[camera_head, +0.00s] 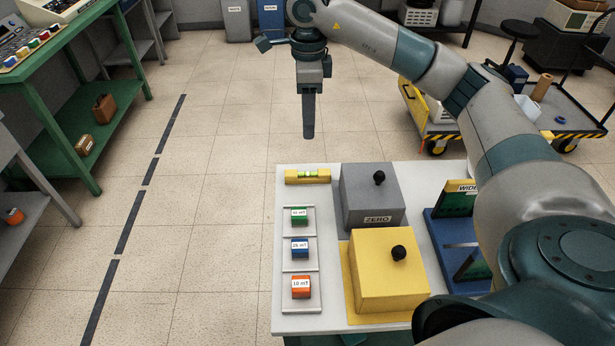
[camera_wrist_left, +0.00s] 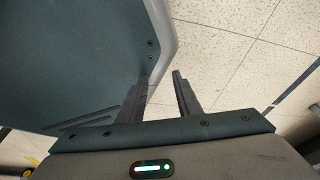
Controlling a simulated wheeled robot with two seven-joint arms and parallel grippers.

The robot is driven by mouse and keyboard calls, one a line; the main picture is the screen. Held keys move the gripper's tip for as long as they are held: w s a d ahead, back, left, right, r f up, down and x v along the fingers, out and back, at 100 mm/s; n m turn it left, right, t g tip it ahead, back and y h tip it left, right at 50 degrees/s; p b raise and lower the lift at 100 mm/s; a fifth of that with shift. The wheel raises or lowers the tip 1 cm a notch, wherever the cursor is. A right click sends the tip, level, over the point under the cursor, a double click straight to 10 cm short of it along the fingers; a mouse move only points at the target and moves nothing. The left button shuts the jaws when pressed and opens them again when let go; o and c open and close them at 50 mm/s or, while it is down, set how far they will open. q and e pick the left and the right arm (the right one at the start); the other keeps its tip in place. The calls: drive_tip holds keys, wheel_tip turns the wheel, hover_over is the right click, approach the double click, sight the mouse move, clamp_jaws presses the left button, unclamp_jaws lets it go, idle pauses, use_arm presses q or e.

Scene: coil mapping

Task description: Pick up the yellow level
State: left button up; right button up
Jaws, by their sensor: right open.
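The yellow level (camera_head: 307,176) lies flat at the back left corner of the white table (camera_head: 330,176), with a green vial on top. My right gripper (camera_head: 308,132) points straight down and shows above and behind the level in the head view, apart from it. It is seen edge-on, so its fingers overlap; it is open and empty. My left gripper (camera_wrist_left: 165,82) shows only in the left wrist view, with its two fingers apart and nothing between them, over the tiled floor.
A grey ZERO box (camera_head: 372,200) with a black knob stands just right of the level. A yellow box (camera_head: 388,275) stands in front of it. A blue stand (camera_head: 458,250) is at right.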

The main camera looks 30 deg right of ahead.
drive_tip(key=p, duration=0.2)
approach(308, 177)
wheel_tip(308, 177, down, 2)
drive_tip(key=shift+f+p, duration=0.1)
drive_tip(key=shift+p, duration=0.95)
use_arm(q)
drive_tip(key=s+a+r+g, duration=0.1)
drive_tip(key=s+a+r, duration=0.1)
drive_tip(key=s, duration=0.4)
drive_tip(key=shift+s+a+r+g+y, duration=0.25)
drive_tip(key=shift+s+a+g+y, duration=0.05)
drive_tip(key=shift+s+g, duration=0.1)
use_arm(e)
drive_tip(key=shift+f, duration=0.4)
use_arm(q)
drive_tip(key=shift+r, duration=0.1)
